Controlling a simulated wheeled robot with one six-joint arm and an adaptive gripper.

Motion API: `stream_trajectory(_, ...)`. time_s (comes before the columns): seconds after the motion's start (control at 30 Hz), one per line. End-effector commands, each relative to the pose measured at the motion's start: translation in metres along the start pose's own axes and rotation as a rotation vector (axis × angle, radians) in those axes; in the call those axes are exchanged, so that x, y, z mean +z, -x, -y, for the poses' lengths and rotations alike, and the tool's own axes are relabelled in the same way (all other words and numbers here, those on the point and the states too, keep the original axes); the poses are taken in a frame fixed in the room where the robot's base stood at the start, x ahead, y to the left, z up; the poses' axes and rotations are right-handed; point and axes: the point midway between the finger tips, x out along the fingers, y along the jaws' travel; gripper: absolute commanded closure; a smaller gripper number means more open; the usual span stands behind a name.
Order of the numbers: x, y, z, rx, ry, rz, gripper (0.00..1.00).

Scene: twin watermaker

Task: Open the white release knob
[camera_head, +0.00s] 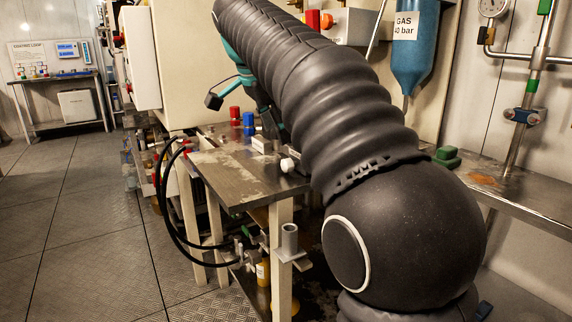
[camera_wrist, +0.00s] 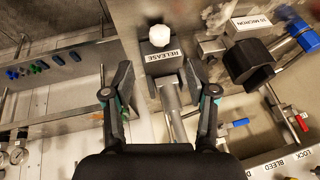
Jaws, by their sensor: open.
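The white release knob (camera_wrist: 160,37) is a small rounded knob on a dark block with a RELEASE label (camera_wrist: 162,56), at the top middle of the wrist view. In the head view the knob (camera_head: 287,165) shows near the bench top's edge, beside my dark arm. My gripper (camera_wrist: 158,72) is open, with one finger on each side of the label and a metal cylinder between them. The knob lies beyond the fingertips, and the fingers do not hold it. In the head view my gripper is mostly hidden behind my arm.
A black clamp-like part (camera_wrist: 251,63) and a 10 MICRON box (camera_wrist: 252,24) stand right of the knob. Red-handled (camera_wrist: 302,121) and blue-handled (camera_wrist: 236,123) valves are nearby. Black hoses (camera_head: 166,205) hang at the bench's left. The floor to the left is clear.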

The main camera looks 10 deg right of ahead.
Motion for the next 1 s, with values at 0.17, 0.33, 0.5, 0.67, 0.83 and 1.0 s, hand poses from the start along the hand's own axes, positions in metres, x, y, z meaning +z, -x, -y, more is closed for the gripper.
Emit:
stream_trajectory(0.17,0.001,-0.037,-0.001,0.002,0.000,0.001,0.43)
stream_trajectory(0.33,0.001,-0.067,-0.001,0.001,0.001,0.001,0.43)
stream_trajectory(0.5,0.000,-0.088,-0.001,0.001,0.001,0.001,0.43)
stream_trajectory(0.67,0.000,-0.097,0.000,-0.001,0.001,0.001,0.43)
stream_trajectory(0.83,0.000,-0.099,0.000,-0.001,0.001,0.001,0.43)
stream_trajectory(1.0,0.000,-0.099,0.000,-0.001,0.002,0.001,0.48)
